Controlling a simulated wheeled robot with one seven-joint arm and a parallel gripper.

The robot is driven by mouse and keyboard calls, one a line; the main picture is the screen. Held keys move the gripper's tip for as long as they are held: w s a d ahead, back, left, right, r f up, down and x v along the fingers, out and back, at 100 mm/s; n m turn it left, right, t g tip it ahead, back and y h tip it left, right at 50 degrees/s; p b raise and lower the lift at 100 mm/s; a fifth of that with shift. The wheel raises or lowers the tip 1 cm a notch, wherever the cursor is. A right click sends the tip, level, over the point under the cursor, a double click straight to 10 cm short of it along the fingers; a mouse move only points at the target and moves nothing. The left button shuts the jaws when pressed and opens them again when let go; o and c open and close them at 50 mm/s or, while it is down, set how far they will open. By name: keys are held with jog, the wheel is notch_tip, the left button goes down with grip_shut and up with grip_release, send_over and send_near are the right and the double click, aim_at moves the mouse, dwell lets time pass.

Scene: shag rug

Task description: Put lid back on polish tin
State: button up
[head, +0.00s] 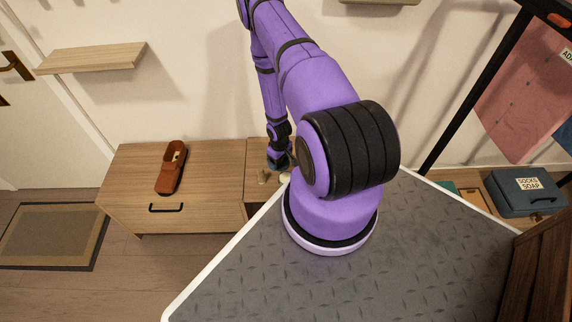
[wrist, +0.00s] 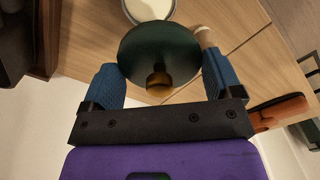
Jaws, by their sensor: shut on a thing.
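My gripper (wrist: 160,63) is shut on a dark green round lid (wrist: 150,43) with a brass knob (wrist: 158,80), its blue fingers at either side. In the wrist view the open polish tin (wrist: 149,9), with pale cream contents, shows just beyond the lid's far edge, partly cut off by the frame and the lid. The lid is held apart from the cabinet top; its exact height is hard to tell. In the head view my gripper (head: 279,162) is over the wooden cabinet, and the pale tin (head: 285,177) is small and partly hidden by my arm.
A small brownish item (head: 263,178) stands left of the tin. A pale rounded item (wrist: 204,36) lies close beside the lid's right edge.

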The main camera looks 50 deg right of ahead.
aim_at(286, 164)
jog(key=shift+s+d+f, duration=0.2)
jog(key=shift+s+f, duration=0.35)
jog(key=shift+s, duration=0.1)
jog(key=shift+s+d+f, duration=0.2)
jog(key=shift+s+f, duration=0.35)
jog(key=shift+s, duration=0.05)
jog(key=shift+f, duration=3.05)
jog(key=shift+f, duration=0.15)
jog(key=o, duration=0.7)
jog(key=shift+r, duration=3.5)
jog(key=shift+c, duration=0.5)
